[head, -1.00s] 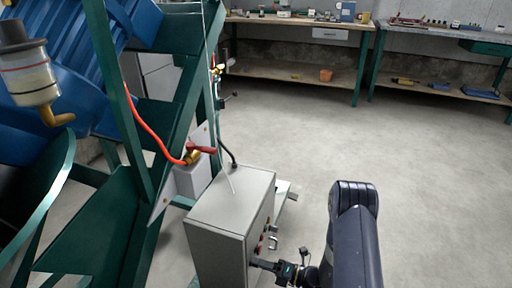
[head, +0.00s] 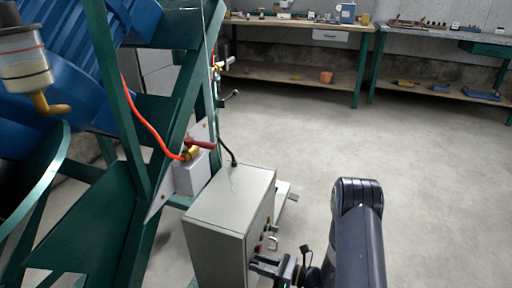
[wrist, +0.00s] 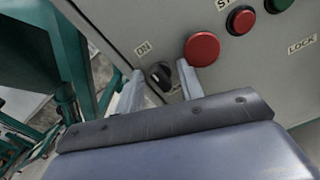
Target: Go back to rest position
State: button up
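The grey control box (head: 228,205) stands at the lower middle of the head view, with its button face turned right. My gripper (head: 257,266) is low beside that face. In the wrist view my gripper (wrist: 159,72) is open, with its two fingers apart. A black rotary knob (wrist: 160,74) by an ON label appears between the fingertips. No grip on it shows, and I cannot tell the exact gap to the panel. A large red button (wrist: 202,49) is just right of the right finger.
A green frame (head: 118,110) with blue machinery fills the left. A red hose (head: 146,125) runs to a valve above the box. Workbenches (head: 290,22) line the back wall. The concrete floor (head: 300,140) in the middle and right is clear.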

jog(key=n+b, duration=0.1)
jog(key=n, duration=0.2)
jog(key=shift+n, duration=0.3)
jog(key=shift+s, duration=0.1)
